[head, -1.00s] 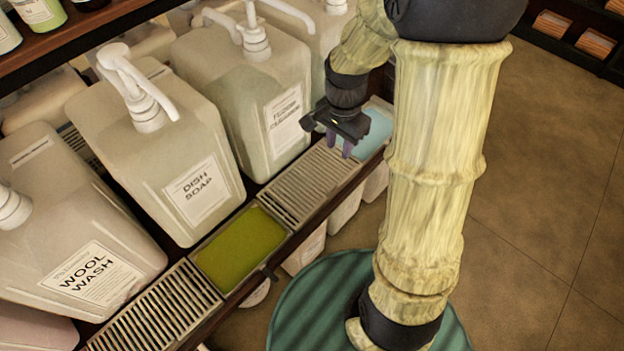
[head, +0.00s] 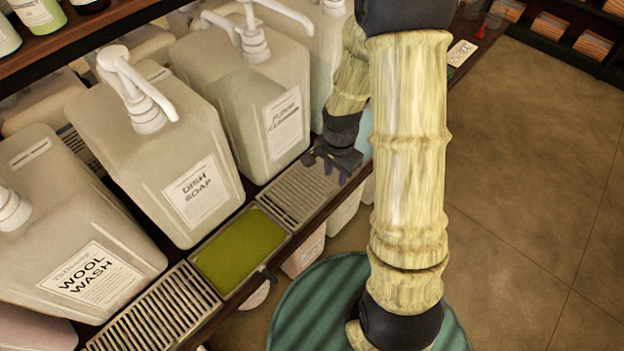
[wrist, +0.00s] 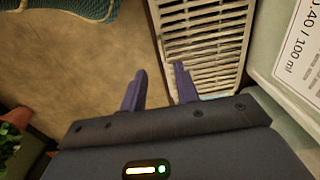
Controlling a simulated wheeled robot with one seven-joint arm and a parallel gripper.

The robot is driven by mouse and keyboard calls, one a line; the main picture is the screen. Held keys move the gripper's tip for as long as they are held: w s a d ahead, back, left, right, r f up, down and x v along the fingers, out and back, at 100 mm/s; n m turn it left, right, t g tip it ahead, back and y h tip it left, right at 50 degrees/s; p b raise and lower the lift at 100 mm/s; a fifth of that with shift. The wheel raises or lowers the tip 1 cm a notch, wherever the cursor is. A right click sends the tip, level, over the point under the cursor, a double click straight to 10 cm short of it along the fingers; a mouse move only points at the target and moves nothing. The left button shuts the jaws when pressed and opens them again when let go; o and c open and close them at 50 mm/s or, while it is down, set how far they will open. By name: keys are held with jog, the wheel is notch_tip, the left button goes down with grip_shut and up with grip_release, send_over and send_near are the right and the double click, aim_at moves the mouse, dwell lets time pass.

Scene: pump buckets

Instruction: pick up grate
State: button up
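A pale slatted grate (head: 298,196) lies on the shelf ledge in front of a large jug; it also shows in the wrist view (wrist: 203,48). My gripper (head: 342,175) is at the far end of this grate, low above it. In the wrist view my gripper (wrist: 158,80) is open and empty. Its right finger overlaps the grate's near end, and its left finger is over the floor side, past the grate's outer edge. Whether the fingers touch the grate cannot be told. A second slatted grate (head: 155,312) lies in front of the wool wash jug.
A green-filled tray (head: 240,250) sits between the two grates. The dish soap jug (head: 165,150), wool wash jug (head: 75,240) and another pump jug (head: 250,100) stand close behind the ledge. Open floor (head: 530,200) lies to the right.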

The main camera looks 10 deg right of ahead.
aim_at(334, 187)
jog(key=shift+f, duration=0.85)
jog(key=shift+w+d+f, duration=0.1)
jog(key=shift+w+f, duration=0.05)
jog(key=shift+f, duration=1.15)
jog(key=shift+w+f, duration=0.15)
jog(key=shift+f, duration=1.15)
grip_shut()
